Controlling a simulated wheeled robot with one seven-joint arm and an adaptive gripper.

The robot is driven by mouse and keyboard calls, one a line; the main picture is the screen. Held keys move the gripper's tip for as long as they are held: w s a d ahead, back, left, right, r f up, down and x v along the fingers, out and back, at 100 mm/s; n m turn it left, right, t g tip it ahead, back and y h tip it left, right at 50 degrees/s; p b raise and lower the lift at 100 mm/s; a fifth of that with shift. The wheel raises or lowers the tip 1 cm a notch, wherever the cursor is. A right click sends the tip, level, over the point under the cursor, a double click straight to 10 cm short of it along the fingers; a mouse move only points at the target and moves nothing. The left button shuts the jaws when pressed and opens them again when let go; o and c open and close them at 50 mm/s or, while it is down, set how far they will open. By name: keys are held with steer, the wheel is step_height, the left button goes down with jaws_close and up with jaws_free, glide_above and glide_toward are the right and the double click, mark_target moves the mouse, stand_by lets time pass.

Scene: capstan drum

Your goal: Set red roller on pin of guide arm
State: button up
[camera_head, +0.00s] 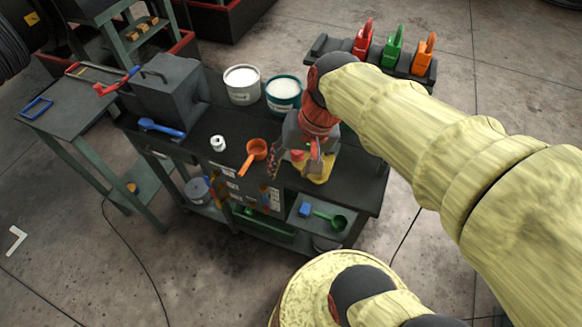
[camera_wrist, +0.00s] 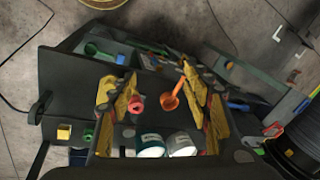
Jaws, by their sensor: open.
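My gripper (camera_head: 308,153) is over the right part of the dark workbench. In the wrist view my gripper (camera_wrist: 156,98) has its yellow-padded fingers wide apart. A small red ring-shaped part (camera_wrist: 137,105), apparently the red roller, shows between the fingers, closer to the left one. It appears below the fingers on the bench, and no finger is seen closed on it. In the head view a red part (camera_head: 297,155) shows beside the fingers, partly hidden by them. I cannot make out the guide arm or its pin in either view.
On the bench are an orange scoop (camera_head: 256,150), a white fitting (camera_head: 217,143), a white bucket (camera_head: 241,84), a teal bucket (camera_head: 283,95) and a dark box (camera_head: 170,85). Red, green and orange items stand on a rack (camera_head: 318,45) behind. A black drum (camera_wrist: 299,148) shows at lower right.

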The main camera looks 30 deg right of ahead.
steer(key=s+r+n+t, duration=0.1)
steer(key=s+a+r+n+t+h, duration=0.1)
steer(key=r+n, duration=0.1)
steer(key=s+r+n+t+h, duration=0.1)
steer(key=n, duration=0.1)
steer(key=shift+s+a+r, duration=0.15)
steer(key=shift+a+r, duration=0.1)
steer(key=shift+a, duration=0.1)
steer(key=shift+f, duration=0.1)
